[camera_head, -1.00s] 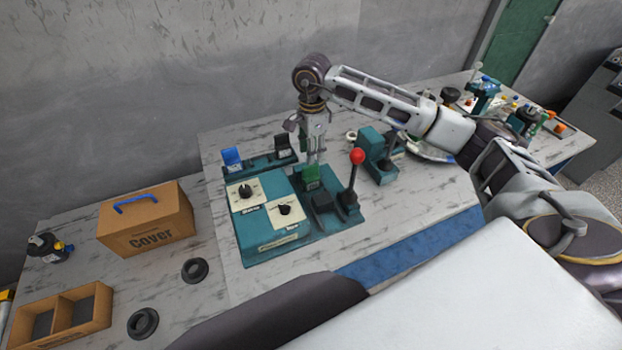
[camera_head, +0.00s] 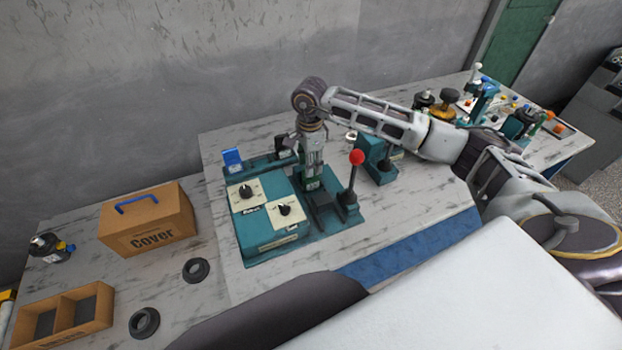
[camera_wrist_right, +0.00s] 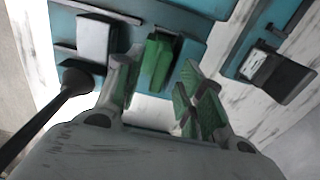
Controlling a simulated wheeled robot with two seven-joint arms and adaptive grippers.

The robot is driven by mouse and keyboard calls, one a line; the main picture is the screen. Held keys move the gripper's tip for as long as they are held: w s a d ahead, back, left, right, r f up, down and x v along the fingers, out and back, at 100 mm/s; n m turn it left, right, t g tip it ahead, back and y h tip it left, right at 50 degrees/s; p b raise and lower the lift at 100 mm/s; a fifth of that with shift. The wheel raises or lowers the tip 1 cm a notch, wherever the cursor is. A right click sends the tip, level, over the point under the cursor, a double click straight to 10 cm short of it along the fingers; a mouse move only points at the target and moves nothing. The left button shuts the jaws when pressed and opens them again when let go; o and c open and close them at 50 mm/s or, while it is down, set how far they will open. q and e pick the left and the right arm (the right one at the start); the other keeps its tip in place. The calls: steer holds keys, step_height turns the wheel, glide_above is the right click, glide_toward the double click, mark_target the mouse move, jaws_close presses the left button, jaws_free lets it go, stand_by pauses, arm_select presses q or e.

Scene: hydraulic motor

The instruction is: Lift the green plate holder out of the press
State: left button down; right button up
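The green plate holder (camera_head: 312,185) stands upright in the teal press (camera_head: 262,244) on the marbled table. It also shows in the right wrist view (camera_wrist_right: 157,62), ahead of and between the fingertips. My right gripper (camera_head: 312,172) points down just above the holder and partly hides it in the head view. In the right wrist view my right gripper (camera_wrist_right: 160,88) is open, with a finger to each side of the holder and visible gaps. Whether the fingertips reach down beside the holder is hard to tell. My left gripper is not in view.
A lever with a red knob (camera_head: 356,157) rises close to the right of the gripper. A blue part (camera_head: 232,156) sits at the press's back left. A cardboard cover box (camera_head: 148,222), an open divided box (camera_head: 64,318) and black rings (camera_head: 195,270) lie to the left.

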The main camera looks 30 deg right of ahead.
mark_target(311, 178)
step_height(311, 178, down, 2)
steer(key=shift+f, duration=0.1)
steer(key=c, duration=0.8)
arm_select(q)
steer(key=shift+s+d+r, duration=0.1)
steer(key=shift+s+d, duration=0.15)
arm_select(e)
jaws_close()
